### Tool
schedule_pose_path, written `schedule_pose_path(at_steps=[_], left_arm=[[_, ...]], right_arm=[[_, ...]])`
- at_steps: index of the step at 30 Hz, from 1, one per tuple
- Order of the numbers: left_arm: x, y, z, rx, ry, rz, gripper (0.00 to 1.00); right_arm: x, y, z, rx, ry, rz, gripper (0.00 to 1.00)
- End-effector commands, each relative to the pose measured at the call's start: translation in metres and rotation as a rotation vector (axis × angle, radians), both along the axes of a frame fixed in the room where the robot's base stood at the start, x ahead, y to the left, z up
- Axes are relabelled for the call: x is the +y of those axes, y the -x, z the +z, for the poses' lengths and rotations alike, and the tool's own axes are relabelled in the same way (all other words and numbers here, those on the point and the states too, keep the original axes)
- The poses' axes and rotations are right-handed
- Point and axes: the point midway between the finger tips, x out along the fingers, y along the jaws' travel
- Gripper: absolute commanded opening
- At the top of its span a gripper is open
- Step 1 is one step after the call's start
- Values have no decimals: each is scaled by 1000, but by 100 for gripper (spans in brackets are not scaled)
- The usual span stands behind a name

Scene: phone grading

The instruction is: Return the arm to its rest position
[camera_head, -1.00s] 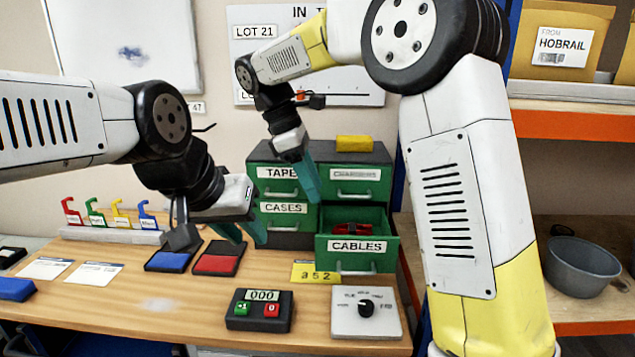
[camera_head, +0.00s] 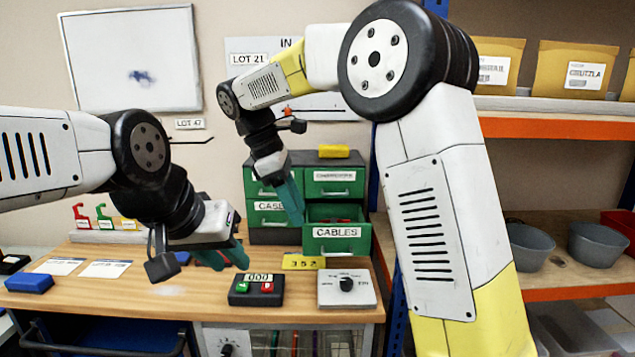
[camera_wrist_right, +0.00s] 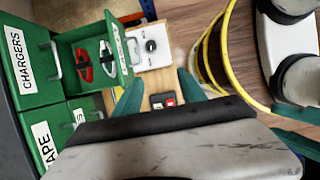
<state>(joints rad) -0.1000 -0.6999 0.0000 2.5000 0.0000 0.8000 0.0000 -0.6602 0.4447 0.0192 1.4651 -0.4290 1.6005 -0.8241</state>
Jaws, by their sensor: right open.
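My right gripper (camera_head: 291,203) is in front of the green drawer cabinet (camera_head: 268,237), with its teal fingers pointing down. In the right wrist view its fingertips (camera_wrist_right: 160,92) are apart with nothing between them. My left gripper (camera_head: 225,258) hangs over the workbench (camera_head: 180,302) at the left. Its teal fingertips show, but the gap between them is hard to judge.
Colored hooks stand at the left. Shelves with grey bowls (camera_head: 529,246) and envelopes (camera_head: 578,72) are at the right.

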Motion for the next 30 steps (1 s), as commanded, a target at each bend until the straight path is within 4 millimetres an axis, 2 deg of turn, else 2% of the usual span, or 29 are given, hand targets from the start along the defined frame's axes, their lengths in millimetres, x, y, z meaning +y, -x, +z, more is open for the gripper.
schedule_pose_path(at_steps=[11, 20, 26, 30], left_arm=[[0, 0, 0, 0, 0, 0, 29], [0, 0, 0, 0, 0, 0, 29], [0, 0, 0, 0, 0, 0, 29], [0, 0, 0, 0, 0, 0, 29]], right_arm=[[-26, 8, 9, -49, -74, -102, 48], [-66, 28, 20, -132, -199, -285, 48], [-107, 58, 26, -228, -341, -512, 48], [-141, 93, 25, -328, -489, -758, 48]])
